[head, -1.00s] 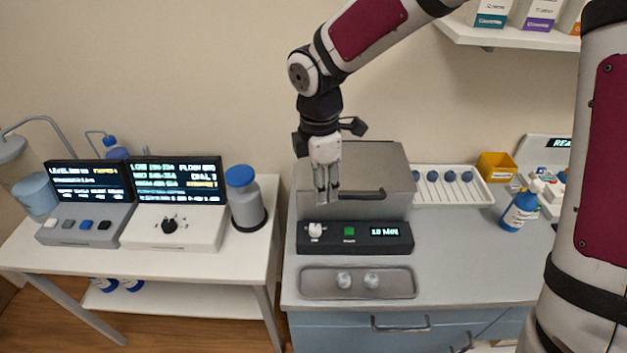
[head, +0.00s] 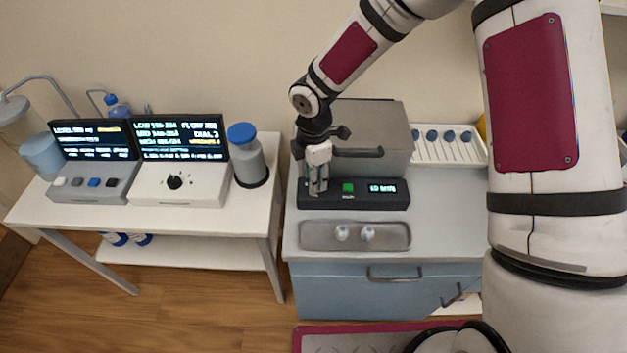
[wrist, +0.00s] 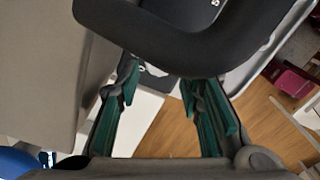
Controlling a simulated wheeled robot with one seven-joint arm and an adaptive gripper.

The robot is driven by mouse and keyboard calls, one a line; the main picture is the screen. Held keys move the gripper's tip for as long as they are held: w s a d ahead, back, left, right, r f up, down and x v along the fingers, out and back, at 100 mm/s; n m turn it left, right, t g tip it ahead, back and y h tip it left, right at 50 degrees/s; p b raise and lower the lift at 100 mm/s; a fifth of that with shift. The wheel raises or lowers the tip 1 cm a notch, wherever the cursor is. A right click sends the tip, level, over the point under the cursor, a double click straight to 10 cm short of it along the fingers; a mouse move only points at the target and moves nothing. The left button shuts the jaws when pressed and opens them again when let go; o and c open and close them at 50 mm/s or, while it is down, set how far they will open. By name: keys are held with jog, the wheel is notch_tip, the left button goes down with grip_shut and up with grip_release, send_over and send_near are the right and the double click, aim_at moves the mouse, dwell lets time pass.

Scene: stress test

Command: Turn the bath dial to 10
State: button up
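The grey box-shaped bath (head: 362,130) stands on the blue cabinet with a black control panel (head: 375,205) at its front. The panel has a green button (head: 348,188) and a small lit display (head: 382,189), whose text is too blurred to read surely. My gripper (head: 318,190) points down over the panel's left end, where it hides the white dial. In the wrist view my gripper's teal-padded fingers (wrist: 160,78) are apart. A dark curved bar (wrist: 185,40) crosses in front and partly hides the tips. Contact with the dial cannot be told.
The lid handle (head: 358,152) sticks out close beside my gripper. A grey tray (head: 318,235) with two small pale items lies in front of the panel. A white console (head: 205,190) with a black dial (head: 174,181) and a blue-capped bottle (head: 248,160) stand on the left table.

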jog(key=shift+f, duration=0.95)
grip_shut()
jog(key=shift+m+b, duration=0.35)
jog(key=shift+m, duration=0.45)
grip_release()
